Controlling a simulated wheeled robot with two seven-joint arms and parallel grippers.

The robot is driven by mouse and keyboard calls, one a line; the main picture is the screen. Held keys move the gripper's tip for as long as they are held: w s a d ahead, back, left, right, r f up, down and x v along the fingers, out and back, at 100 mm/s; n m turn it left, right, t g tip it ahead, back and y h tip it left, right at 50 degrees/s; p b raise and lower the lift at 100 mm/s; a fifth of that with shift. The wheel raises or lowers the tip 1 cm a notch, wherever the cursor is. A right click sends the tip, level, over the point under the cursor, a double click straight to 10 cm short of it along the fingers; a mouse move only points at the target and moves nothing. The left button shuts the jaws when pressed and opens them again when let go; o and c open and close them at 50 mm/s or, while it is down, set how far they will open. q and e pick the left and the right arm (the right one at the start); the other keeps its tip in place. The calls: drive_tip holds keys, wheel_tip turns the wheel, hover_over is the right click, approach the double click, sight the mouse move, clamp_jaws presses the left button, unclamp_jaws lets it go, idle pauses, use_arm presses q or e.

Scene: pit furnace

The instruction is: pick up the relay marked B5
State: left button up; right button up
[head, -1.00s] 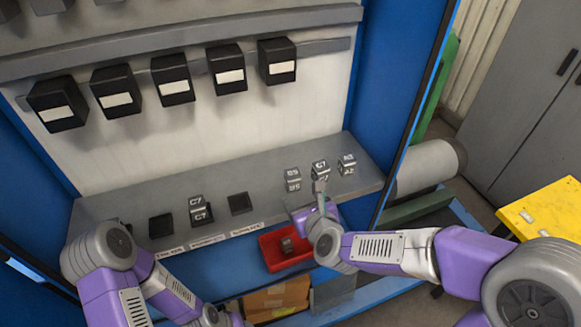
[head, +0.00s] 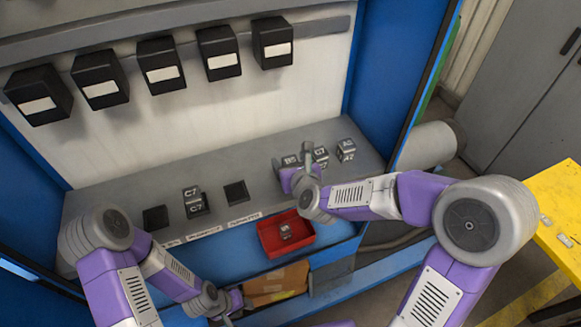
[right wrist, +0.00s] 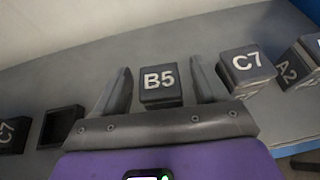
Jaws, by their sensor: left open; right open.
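The relay marked B5 (right wrist: 159,84) is a small dark grey cube with white lettering on the shelf. In the right wrist view it sits between the two fingers of my open right gripper (right wrist: 160,92). In the head view the B5 relay (head: 290,161) is partly hidden behind my right gripper (head: 293,165). Whether the fingers touch it I cannot tell. My left gripper (head: 232,300) is low at the front, below the shelf, open and away from the relays.
Relay C7 (right wrist: 246,68) stands close to the right finger, with relay A2 (head: 346,150) beyond it. Another C7 relay (head: 193,200) stands left between dark square sockets (head: 236,192). A red tray (head: 309,241) holding a cube is below. Black boxes (head: 272,42) hang above.

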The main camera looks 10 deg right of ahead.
drive_tip(key=shift+c, duration=0.4)
drive_tip(key=c, duration=1)
drive_tip(key=shift+r, duration=0.1)
